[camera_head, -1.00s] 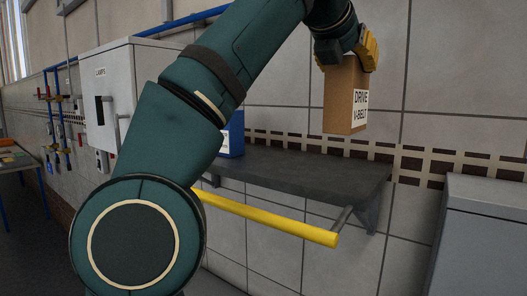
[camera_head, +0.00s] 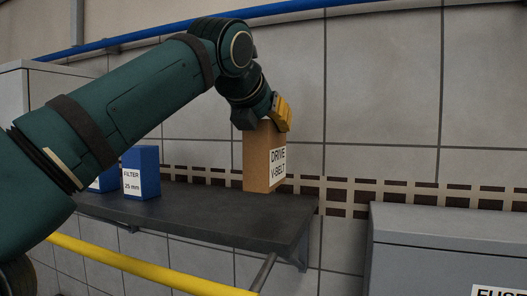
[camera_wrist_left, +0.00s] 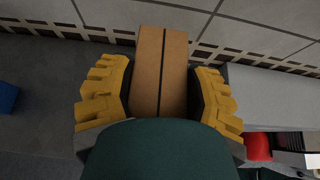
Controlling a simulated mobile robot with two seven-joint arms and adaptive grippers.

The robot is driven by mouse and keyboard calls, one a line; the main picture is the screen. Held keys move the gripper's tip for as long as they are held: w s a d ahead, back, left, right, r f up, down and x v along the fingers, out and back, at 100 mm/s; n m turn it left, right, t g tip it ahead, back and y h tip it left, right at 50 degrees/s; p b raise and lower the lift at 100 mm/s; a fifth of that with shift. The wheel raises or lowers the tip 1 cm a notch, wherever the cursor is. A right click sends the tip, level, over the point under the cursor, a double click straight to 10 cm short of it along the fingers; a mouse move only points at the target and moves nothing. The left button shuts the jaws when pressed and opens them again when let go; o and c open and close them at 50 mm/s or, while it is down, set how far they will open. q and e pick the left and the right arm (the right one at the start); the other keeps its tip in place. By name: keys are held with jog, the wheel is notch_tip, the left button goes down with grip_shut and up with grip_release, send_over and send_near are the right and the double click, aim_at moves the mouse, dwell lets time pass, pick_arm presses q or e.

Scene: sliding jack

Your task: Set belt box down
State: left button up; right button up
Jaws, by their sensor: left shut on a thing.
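The belt box (camera_head: 262,158) is a brown carton labelled "DRIVE V-BELT". It is upright at the right part of the dark shelf (camera_head: 210,217), with its lower edge at the shelf top; I cannot tell for sure whether it touches. My left gripper (camera_head: 265,120) is shut on the top of the box from above. In the left wrist view the box (camera_wrist_left: 160,70) sits between the yellow fingers (camera_wrist_left: 160,95), one on each side. My right gripper is not in view.
A blue filter box (camera_head: 141,172) stands to the left on the shelf, with another blue box (camera_head: 104,180) beside it, partly hidden by my arm. A grey fuse cabinet (camera_head: 440,250) is at right.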

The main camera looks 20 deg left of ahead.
aim_at(266, 149)
pick_arm(q)
jog(key=shift+f, duration=2.75)
jog(key=o, duration=1.3)
jog(key=v, duration=1.2)
